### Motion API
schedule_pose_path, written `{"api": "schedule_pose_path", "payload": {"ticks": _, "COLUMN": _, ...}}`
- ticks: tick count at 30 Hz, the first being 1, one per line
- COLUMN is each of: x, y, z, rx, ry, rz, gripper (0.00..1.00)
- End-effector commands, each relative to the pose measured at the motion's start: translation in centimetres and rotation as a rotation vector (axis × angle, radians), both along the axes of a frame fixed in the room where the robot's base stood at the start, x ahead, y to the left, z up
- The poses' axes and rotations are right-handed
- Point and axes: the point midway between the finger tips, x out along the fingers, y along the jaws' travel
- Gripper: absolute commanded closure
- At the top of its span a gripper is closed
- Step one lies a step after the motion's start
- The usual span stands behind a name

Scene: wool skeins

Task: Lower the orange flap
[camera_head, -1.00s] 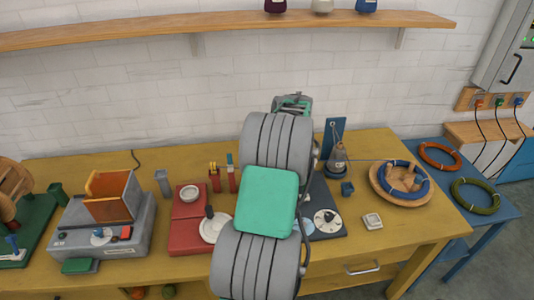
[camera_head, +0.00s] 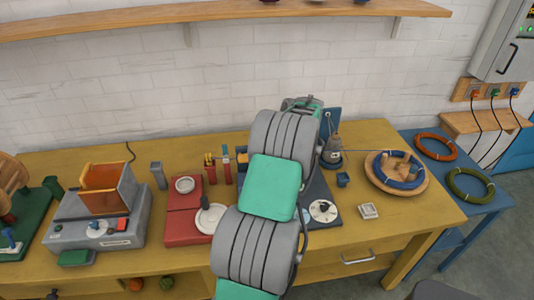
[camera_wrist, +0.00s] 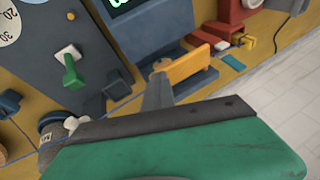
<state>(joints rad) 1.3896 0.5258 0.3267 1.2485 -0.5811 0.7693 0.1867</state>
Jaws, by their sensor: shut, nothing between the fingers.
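An orange flap-like bar (camera_wrist: 187,66) shows in the wrist view, standing out from a blue-grey device (camera_wrist: 172,48). A small part of the orange also shows in the head view (camera_head: 242,157), left of my arm; the rest is behind it. My gripper (camera_wrist: 157,80) is shut and empty. Its grey tip is close to the near end of the orange bar; I cannot tell whether they touch. A larger upright orange panel (camera_head: 106,188) stands on the grey machine (camera_head: 98,224) at the left, far from my gripper.
A dark panel (camera_wrist: 60,45) with a green switch (camera_wrist: 72,70) lies beside the device. Red blocks with a yellow clip (camera_wrist: 249,41) are close behind. A red unit (camera_head: 187,226) lies left of my arm. A blue coil (camera_head: 398,172) sits on a round board at the right.

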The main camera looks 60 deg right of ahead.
Motion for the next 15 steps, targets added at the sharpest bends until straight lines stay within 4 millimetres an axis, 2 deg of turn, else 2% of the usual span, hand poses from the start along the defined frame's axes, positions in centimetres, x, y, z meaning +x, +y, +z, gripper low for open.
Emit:
{"api": "schedule_pose_path", "payload": {"ticks": 10, "x": -0.1, "y": 0.2, "z": -0.4, "rx": 0.008, "ry": 0.003, "rz": -0.002, "gripper": 1.00}}
{"api": "schedule_pose_path", "payload": {"ticks": 13, "x": 0.0, "y": 0.2, "z": 0.7, "rx": 0.007, "ry": 0.003, "rz": 0.000, "gripper": 1.00}}
{"api": "schedule_pose_path", "payload": {"ticks": 15, "x": 0.2, "y": 0.3, "z": 2.1, "rx": 0.004, "ry": 0.002, "rz": 0.003, "gripper": 1.00}}
